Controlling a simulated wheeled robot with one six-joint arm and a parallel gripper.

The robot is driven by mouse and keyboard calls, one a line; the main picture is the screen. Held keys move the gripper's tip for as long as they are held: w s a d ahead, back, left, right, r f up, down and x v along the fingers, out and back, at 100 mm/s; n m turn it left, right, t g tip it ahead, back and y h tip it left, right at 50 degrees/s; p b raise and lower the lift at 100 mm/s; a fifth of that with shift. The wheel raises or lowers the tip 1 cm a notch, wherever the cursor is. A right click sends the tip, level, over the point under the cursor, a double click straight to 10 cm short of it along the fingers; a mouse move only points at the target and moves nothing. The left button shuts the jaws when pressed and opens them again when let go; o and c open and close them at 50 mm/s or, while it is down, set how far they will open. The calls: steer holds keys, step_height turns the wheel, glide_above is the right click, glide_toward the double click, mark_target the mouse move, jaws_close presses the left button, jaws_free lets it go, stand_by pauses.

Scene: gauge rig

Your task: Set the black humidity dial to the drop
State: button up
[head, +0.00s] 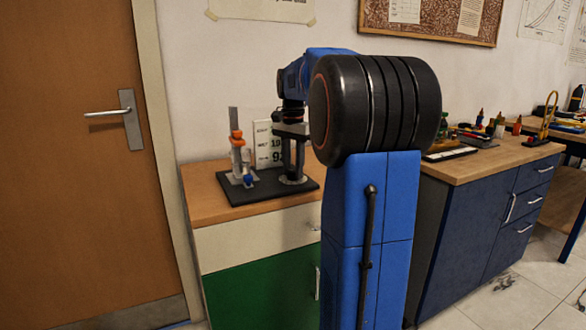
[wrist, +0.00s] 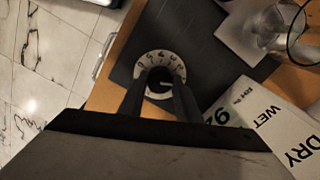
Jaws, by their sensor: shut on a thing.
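The black humidity dial shows in the wrist view, with a pale ring of dark marks (wrist: 161,58) around its dark centre. My gripper (wrist: 160,90) points down at it, with one finger on each side of the centre, shut on the dial's knob. A small light line shows on the knob between the fingers. The drop mark is too small or hidden to make out. In the head view my gripper (head: 293,172) is low over the right part of the black base board (head: 262,196), and the dial is mostly hidden beneath it.
A stand with an orange clamp and a blue part (head: 238,150) is on the board's left. A white printed card (head: 263,150) stands behind; in the wrist view the card (wrist: 262,128) reads WET and DRY. A door is at left, a wooden bench (head: 480,160) at right.

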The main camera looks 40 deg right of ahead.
steer(key=n, duration=1.3)
steer(key=shift+n, duration=0.4)
steer(key=n, duration=1)
steer(key=shift+n, duration=0.4)
steer(key=o, duration=1.1)
steer(key=shift+c, duration=0.2)
steer(key=shift+r, duration=0.15)
